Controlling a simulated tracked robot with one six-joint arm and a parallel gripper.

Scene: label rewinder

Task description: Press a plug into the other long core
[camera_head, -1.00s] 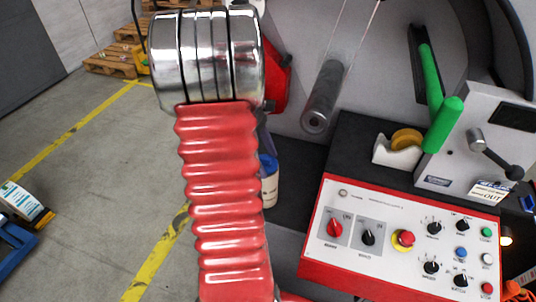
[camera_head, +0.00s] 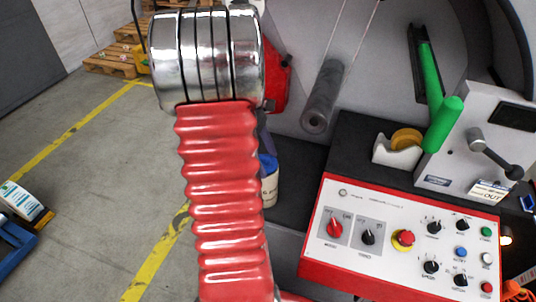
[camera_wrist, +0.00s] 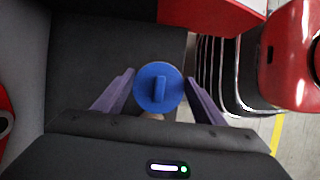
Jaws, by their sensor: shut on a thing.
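My gripper (camera_wrist: 157,82) shows in the wrist view as two purple fingers, one at each side of a round blue plug (camera_wrist: 160,88) with a raised bar across its face. The fingers are shut on the plug. A small tan patch (camera_wrist: 153,116) shows just below the plug; I cannot tell whether it is a core. Beside the arm stands a partly hidden beige cylinder (camera_head: 270,188) with a blue top (camera_head: 267,166). I cannot tell whether that top is the held plug. No other long core is clearly seen.
A red-edged control panel (camera_head: 400,235) with knobs stands at the right. Behind it are a tape dispenser (camera_head: 398,148), a green-handled lever (camera_head: 435,100) and a grey roller (camera_head: 322,97). Wooden pallets (camera_head: 112,58) lie far left. The floor at left is mostly clear.

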